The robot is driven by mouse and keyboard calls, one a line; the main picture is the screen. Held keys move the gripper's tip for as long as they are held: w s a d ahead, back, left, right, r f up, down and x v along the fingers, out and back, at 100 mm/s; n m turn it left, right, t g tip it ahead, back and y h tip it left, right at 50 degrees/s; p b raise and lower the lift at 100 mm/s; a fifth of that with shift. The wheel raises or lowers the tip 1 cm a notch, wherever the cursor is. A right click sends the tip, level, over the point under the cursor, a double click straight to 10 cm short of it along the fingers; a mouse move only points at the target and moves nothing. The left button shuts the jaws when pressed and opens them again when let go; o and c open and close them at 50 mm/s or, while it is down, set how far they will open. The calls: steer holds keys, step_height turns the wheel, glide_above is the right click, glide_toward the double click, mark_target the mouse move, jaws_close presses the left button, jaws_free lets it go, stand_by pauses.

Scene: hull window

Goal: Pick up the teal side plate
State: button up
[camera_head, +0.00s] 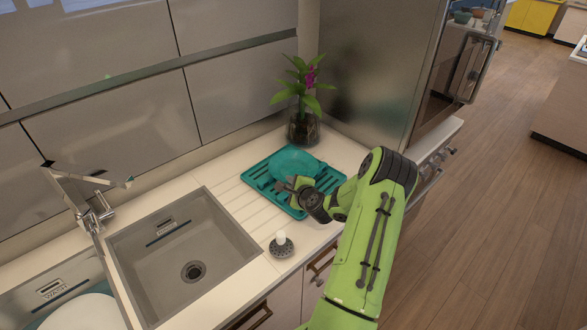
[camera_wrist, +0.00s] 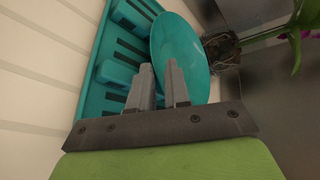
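The teal side plate (camera_head: 293,163) stands tilted in a teal dish rack (camera_head: 254,180) on the counter. In the wrist view the plate (camera_wrist: 183,48) shows as a tilted oval to the right of the rack's slots (camera_wrist: 112,73). My gripper (camera_head: 290,184) is at the near side of the plate. In the wrist view its two grey fingers (camera_wrist: 160,80) are a little apart, with a narrow gap between them. The right finger overlaps the plate's lower part and the left finger lies by its left edge. Contact with the rim is not clear.
A glass vase with a flowering plant (camera_head: 304,128) stands close behind the plate. A sink (camera_head: 182,250) is to the left, and a small brush (camera_head: 281,244) stands on the front counter. A tall cabinet side (camera_head: 375,75) rises behind the counter at right.

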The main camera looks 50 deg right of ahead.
mark_target(285, 180)
steer(key=x, duration=0.5)
steer(key=shift+w+a+f, duration=0.15)
jaws_close()
step_height(285, 180, up, 18)
steer(key=p, duration=0.1)
steer(key=shift+p, duration=0.3)
